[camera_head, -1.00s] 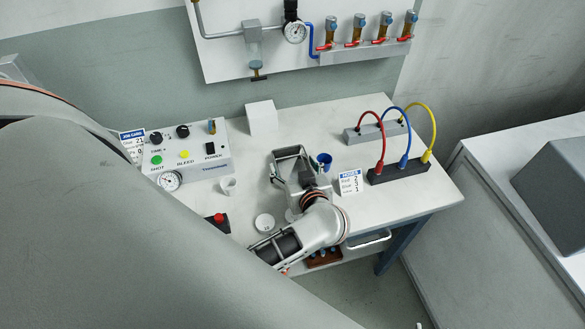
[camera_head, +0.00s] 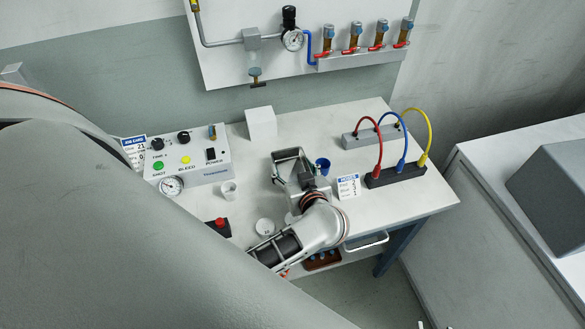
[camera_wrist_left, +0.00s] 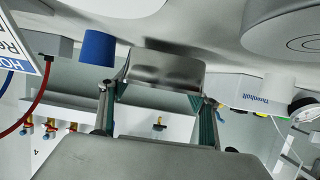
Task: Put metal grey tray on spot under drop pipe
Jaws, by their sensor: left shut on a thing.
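A shiny metal grey tray (camera_wrist_left: 162,70) sits between the two fingers of my left gripper in the left wrist view. My left gripper (camera_head: 289,160) is shut on it, over the middle of the white table (camera_head: 390,214), just left of a blue cup (camera_head: 323,166). In the head view the gripper hides most of the tray. I cannot make out a marked spot.
A white block (camera_head: 261,123) and a control box (camera_head: 188,160) stand at the back left. A white cup (camera_head: 229,190), a red button (camera_head: 219,224) and a round dish (camera_head: 265,227) lie left of the gripper. Hose blocks (camera_head: 395,176) stand to the right.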

